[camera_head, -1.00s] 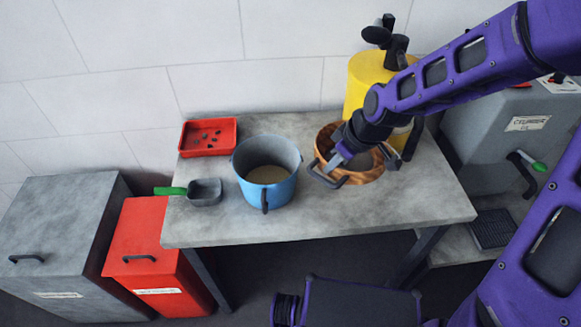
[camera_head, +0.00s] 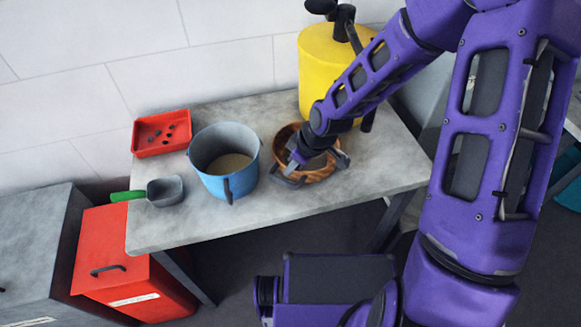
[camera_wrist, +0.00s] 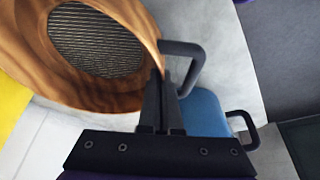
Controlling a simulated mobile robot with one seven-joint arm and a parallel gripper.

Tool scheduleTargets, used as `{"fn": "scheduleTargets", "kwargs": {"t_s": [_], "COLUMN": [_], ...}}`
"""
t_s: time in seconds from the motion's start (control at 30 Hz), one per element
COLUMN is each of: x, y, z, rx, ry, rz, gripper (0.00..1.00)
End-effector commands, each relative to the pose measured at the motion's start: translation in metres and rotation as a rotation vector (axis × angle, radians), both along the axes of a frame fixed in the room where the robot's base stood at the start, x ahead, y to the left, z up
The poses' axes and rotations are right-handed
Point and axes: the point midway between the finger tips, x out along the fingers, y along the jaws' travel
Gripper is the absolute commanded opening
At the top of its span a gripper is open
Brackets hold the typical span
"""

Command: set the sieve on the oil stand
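The sieve (camera_head: 319,174) is a round, wood-brown ring with dark handles, on the grey table right of the blue pot. In the wrist view the sieve (camera_wrist: 132,22) shows its dark mesh (camera_wrist: 95,40) and one handle (camera_wrist: 188,60). My gripper (camera_head: 291,166) is at the sieve's left front rim. In the wrist view my gripper (camera_wrist: 165,88) has its fingers close together with the rim edge between them, beside the handle. I cannot tell whether the sieve is lifted at all. I cannot make out the oil stand; my arm covers much of the right side.
The blue pot (camera_head: 206,180) stands close left of the sieve. A grey scoop (camera_head: 165,190) with a green handle and a red tray (camera_head: 143,145) are farther left. A yellow can (camera_head: 325,70) stands behind. The front right of the table (camera_head: 375,177) is clear.

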Motion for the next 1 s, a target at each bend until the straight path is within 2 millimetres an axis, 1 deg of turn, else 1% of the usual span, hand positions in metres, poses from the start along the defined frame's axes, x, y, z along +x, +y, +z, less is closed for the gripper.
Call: {"fn": "scheduleTargets", "kwargs": {"t_s": [0.17, 0.27, 0.3, 0.37, 0.4, 0.47, 0.77, 0.87, 1.0], "x": [0.001, 0.001, 0.000, 0.001, 0.001, 0.001, 0.001, 0.001, -0.002], "y": [0.000, 0.000, 0.000, 0.000, 0.000, 0.000, 0.000, -0.001, -0.008], "z": [0.002, -0.002, -0.002, -0.001, -0.001, -0.001, 0.000, 0.006, 0.025], "rx": [0.001, 0.001, 0.000, 0.000, 0.000, 0.000, 0.000, 0.001, 0.000], "ry": [-0.003, -0.003, -0.001, -0.001, -0.001, -0.001, -0.001, -0.003, -0.005], "rz": [0.000, 0.000, 0.000, 0.000, 0.000, 0.000, 0.000, -0.002, -0.003], "gripper": [0.00, 0.00, 0.02, 0.13, 0.20, 0.30, 0.30, 0.30, 0.30]}}
